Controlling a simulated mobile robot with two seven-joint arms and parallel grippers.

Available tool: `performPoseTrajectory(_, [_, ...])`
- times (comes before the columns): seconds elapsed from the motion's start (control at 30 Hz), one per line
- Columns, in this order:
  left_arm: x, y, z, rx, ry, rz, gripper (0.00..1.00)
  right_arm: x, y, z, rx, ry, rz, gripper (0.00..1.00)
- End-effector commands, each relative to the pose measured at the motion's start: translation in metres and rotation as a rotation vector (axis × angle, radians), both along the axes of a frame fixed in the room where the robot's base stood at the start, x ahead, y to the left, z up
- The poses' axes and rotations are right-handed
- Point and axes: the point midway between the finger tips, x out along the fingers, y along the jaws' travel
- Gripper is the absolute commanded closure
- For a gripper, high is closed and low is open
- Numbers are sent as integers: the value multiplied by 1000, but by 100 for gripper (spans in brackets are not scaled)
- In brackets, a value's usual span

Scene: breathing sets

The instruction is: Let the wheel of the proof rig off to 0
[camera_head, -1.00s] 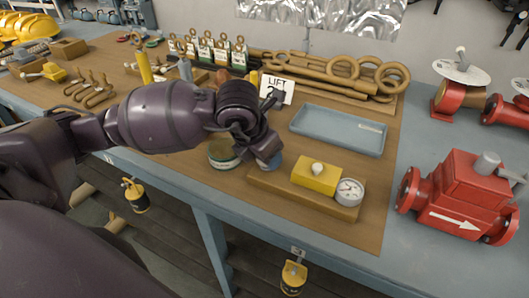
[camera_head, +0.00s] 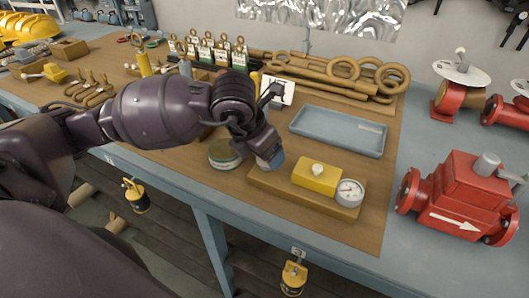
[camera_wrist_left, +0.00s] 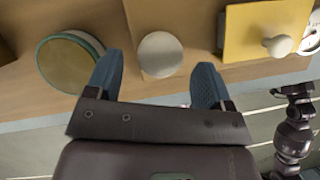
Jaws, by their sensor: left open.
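The proof rig is a wooden base (camera_head: 262,183) with a yellow block (camera_head: 318,177), a pale knob (camera_head: 317,169) on the block and a round white dial gauge (camera_head: 350,191) at its right end. The gauge has a dark needle; its reading is too small to tell. In the left wrist view a round pale wheel (camera_wrist_left: 160,55) stands at the base's left end. My left gripper (camera_wrist_left: 158,83) is open, with one blue fingertip on each side of the wheel; I cannot tell whether they touch it. In the head view the gripper (camera_head: 270,160) hides the wheel.
A round tin (camera_head: 224,155) stands close to the left of the gripper and the base. A blue tray (camera_head: 338,131) lies behind the rig. A red valve body (camera_head: 462,195) stands to the right. The board in front of the rig is clear.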

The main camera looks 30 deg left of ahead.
Motion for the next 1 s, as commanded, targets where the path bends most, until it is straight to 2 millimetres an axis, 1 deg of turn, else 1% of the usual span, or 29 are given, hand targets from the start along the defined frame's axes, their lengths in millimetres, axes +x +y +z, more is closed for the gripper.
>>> performPoseTrajectory(0.03, [-3,1,10,2,-3,-2,25,-1,0,1,0,2,-2,57])
performPoseTrajectory(0.1, [-8,3,22,2,-5,-2,25,-3,-1,1,0,6,-2,57])
performPoseTrajectory(0.3, [-21,6,55,2,-5,-1,25,-4,-1,3,-1,7,-3,57])
performPoseTrajectory(0.5, [-30,9,76,1,-2,1,25,-1,-1,6,0,0,-2,57])
performPoseTrajectory(0.7, [-33,9,83,2,1,-1,25,5,0,10,0,-12,2,57])
performPoseTrajectory(1.0, [-33,9,83,2,1,-1,25,8,1,13,1,-20,3,57])
